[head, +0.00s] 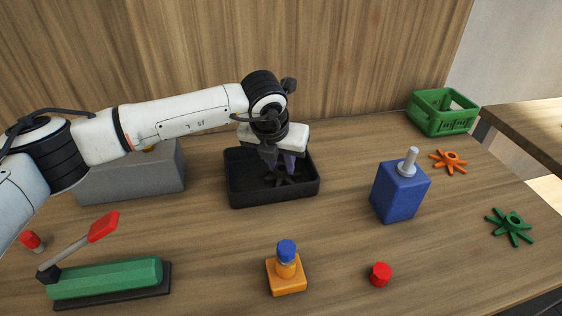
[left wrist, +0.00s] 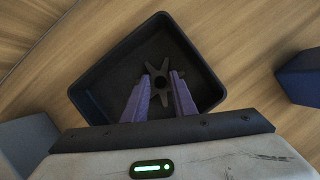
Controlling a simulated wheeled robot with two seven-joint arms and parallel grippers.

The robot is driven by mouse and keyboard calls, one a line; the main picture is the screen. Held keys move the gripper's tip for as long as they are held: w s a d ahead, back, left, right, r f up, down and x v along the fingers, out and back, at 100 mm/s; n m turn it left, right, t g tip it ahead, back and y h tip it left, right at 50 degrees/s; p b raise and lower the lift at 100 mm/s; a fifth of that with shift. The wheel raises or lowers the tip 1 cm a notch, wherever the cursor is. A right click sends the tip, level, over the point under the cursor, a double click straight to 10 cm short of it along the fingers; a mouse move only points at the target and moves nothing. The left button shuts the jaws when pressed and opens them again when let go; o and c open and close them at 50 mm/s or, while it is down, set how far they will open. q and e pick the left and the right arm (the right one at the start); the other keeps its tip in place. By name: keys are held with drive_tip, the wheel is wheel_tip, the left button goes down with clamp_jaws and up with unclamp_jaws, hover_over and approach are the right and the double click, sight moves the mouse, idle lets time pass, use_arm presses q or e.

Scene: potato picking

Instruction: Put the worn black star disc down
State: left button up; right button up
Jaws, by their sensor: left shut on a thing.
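The worn black star disc (head: 281,181) is inside the outline of the black tray (head: 275,196) in the head view. My left gripper (head: 289,166) points down into the tray, with its purple fingers shut on the disc. In the left wrist view the disc (left wrist: 159,72) shows between and beyond the fingertips (left wrist: 160,92), with its arms spread over the dark tray floor. I cannot tell whether the disc touches that floor. My right gripper is not in view.
A blue block (head: 400,192) with a grey peg stands right of the tray. A grey box (head: 135,180) stands left. Orange (head: 449,160) and green (head: 509,225) stars lie right, near a green crate (head: 443,112). An orange-based bottle (head: 286,272), red cap (head: 380,274) and green lever device (head: 110,278) are in front.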

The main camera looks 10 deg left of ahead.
use_arm(q)
drive_tip(key=shift+f+b, duration=0.25)
drive_tip(key=shift+b, duration=0.05)
drive_tip(key=o, duration=1)
drive_tip(key=shift+r, duration=0.1)
drive_tip(key=shift+r+p, duration=0.25)
drive_tip(key=shift+p, duration=0.15)
drive_tip(key=b+v, duration=0.1)
drive_tip(key=v, duration=1.1)
